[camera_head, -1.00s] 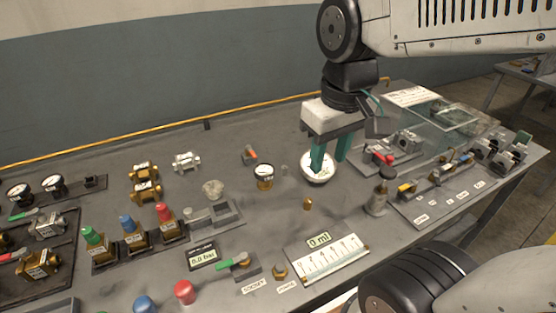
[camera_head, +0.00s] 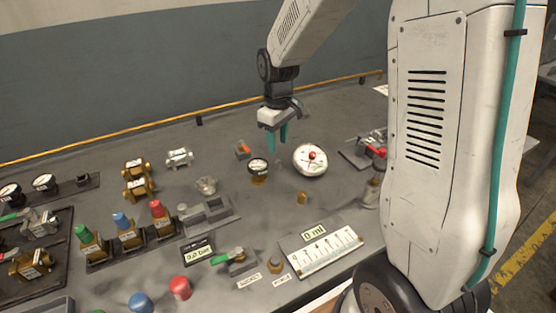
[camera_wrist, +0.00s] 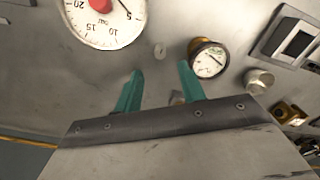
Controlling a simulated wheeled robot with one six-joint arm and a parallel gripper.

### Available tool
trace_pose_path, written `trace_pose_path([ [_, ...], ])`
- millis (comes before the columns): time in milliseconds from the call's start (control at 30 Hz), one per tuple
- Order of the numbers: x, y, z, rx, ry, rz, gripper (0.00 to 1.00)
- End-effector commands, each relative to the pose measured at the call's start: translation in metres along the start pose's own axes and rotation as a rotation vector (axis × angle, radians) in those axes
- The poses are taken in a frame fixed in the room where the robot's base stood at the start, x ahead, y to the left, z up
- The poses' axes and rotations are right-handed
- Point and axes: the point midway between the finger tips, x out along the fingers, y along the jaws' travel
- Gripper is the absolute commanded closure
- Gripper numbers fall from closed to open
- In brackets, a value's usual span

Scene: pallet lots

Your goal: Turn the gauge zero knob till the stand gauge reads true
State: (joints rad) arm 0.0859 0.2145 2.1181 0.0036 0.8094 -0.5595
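The stand gauge (camera_head: 310,160) is a round white dial with a red knob (camera_head: 312,155) at its middle. In the wrist view its dial (camera_wrist: 105,25) is cut by the top edge, with 5, 10, 15, 20 and "bar" upside down and the red knob (camera_wrist: 100,4) partly showing. A dark needle end shows near the 5; the full reading cannot be told. My gripper (camera_head: 278,138) is up and left of the stand gauge, apart from it. In the wrist view the green fingers (camera_wrist: 160,86) are spread with nothing held between them.
A small brass gauge (camera_head: 258,169) stands left of the stand gauge. A brass fitting (camera_head: 302,198) and a ruled white panel (camera_head: 320,249) reading 0 ml lie nearer. Capped valves (camera_head: 127,232) stand at left. My arm hides the table's right side.

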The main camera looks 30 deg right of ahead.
Motion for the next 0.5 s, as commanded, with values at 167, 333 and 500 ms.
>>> trace_pose_path([
  [167,0.023,-0.001,0.001,0.0,-0.005,-0.003,0.6],
  [333,0.051,-0.001,0.001,0.0,-0.005,-0.003,0.6],
  [500,0.07,0.0,0.001,0.0,-0.002,-0.001,0.6],
])
